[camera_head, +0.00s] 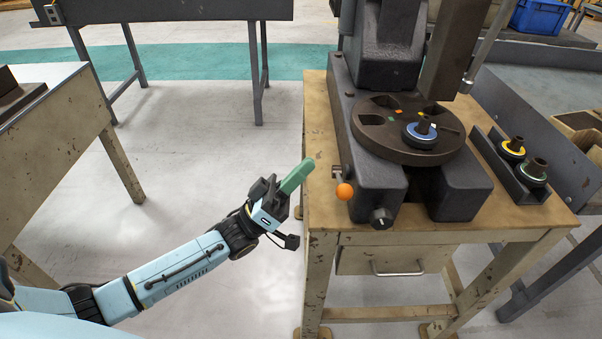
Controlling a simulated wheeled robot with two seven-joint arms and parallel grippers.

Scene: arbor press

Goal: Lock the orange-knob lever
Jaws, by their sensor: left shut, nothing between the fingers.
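The orange knob (344,191) of the lever sits at the front left of the arbor press (375,170), low on its dark base. The lever's rod behind the knob is mostly hard to make out. My left gripper (305,165) has green fingers shut together with nothing between them. It is left of the knob and a little above it in the picture, by the table's left edge, apart from the knob. My right gripper is not in view.
The press stands on a worn wooden table (320,120). A round dark plate (385,140) holds a blue-ringed part (420,131). A tray (490,155) with two ringed parts stands at right.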

